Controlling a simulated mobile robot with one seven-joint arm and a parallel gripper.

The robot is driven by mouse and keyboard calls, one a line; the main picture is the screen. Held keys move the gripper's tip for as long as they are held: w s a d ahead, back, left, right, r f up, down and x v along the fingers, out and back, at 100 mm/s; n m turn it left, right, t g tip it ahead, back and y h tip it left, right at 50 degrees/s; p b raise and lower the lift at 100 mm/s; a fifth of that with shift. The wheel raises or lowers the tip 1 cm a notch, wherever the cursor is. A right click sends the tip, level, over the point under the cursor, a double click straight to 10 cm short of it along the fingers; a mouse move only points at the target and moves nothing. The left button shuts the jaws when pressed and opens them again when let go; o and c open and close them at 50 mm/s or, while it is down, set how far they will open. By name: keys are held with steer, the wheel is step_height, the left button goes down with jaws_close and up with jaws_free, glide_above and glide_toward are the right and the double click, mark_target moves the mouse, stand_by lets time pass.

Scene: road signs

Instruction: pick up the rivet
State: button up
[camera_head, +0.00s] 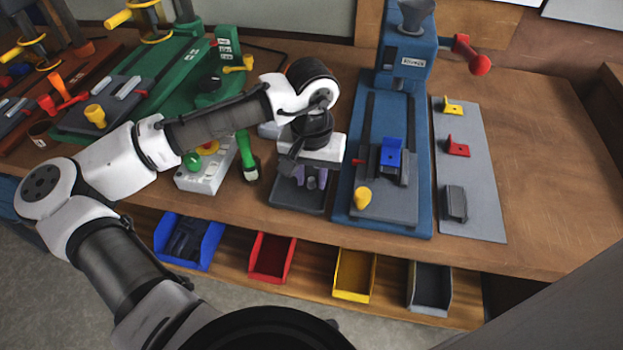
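My gripper (311,182) points down over a dark tray (290,203) at the front middle of the bench. Its two purplish fingertips look apart, so it appears open. A small grey shape shows between or just behind the fingertips, low in the tray. It may be the rivet, but it is too small and too hidden to be sure. I cannot tell whether the fingers touch it. The gripper's body hides the back part of the tray.
A blue press (405,75) with a blue bracket (391,152) stands right of the tray. A grey board (481,170) holds yellow, red and grey brackets. A grey control box (205,178) and green-handled brush (246,150) stand left. Coloured bins (272,258) line the shelf below.

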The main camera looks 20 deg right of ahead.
jaws_close()
stand_by(0.4)
step_height(320, 180, up, 20)
steer(key=b, duration=0.1)
steer(key=shift+b, duration=0.4)
steer(key=shift+r, duration=0.1)
